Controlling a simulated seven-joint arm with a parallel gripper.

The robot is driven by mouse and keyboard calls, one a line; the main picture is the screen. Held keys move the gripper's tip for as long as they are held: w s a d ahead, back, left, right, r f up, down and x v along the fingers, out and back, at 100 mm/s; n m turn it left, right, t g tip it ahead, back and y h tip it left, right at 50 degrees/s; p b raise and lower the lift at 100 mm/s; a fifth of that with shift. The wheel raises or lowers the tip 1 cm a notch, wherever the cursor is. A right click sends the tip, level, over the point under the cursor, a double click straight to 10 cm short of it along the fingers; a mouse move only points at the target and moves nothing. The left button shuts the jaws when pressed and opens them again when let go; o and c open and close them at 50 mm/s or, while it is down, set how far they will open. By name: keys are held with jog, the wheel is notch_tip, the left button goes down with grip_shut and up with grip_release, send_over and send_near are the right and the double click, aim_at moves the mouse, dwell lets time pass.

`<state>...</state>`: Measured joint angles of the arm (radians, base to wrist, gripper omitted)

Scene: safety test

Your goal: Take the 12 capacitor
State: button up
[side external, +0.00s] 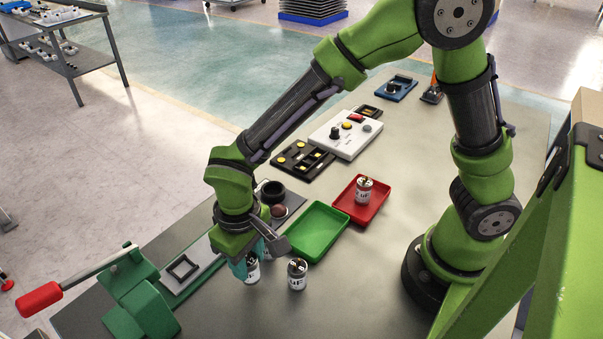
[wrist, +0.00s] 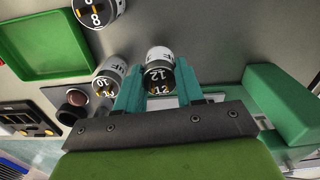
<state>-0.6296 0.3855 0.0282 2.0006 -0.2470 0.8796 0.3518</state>
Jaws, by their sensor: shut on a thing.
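The capacitor marked 12 (wrist: 160,72) is a white and black can with its number on top. It sits between the teal fingers of my gripper (wrist: 158,88), which is shut on it. In the side external view my gripper (side external: 250,266) points down over the table, and the held can (side external: 252,274) shows partly below the fingers. I cannot tell whether it touches the table. A capacitor marked 10 (wrist: 108,78) is just left of the fingers in the wrist view. One marked 8 (wrist: 94,10) stands farther off; a standing can also shows in the side view (side external: 297,274).
An empty green tray (side external: 318,233) lies beside a red tray (side external: 376,212) holding another capacitor (side external: 364,190). A green fixture with a red-handled lever (side external: 40,299) is at the left. A white control box (side external: 345,134) and black panel (side external: 302,160) lie behind.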

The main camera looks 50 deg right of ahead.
jog(key=shift+r, duration=2.2)
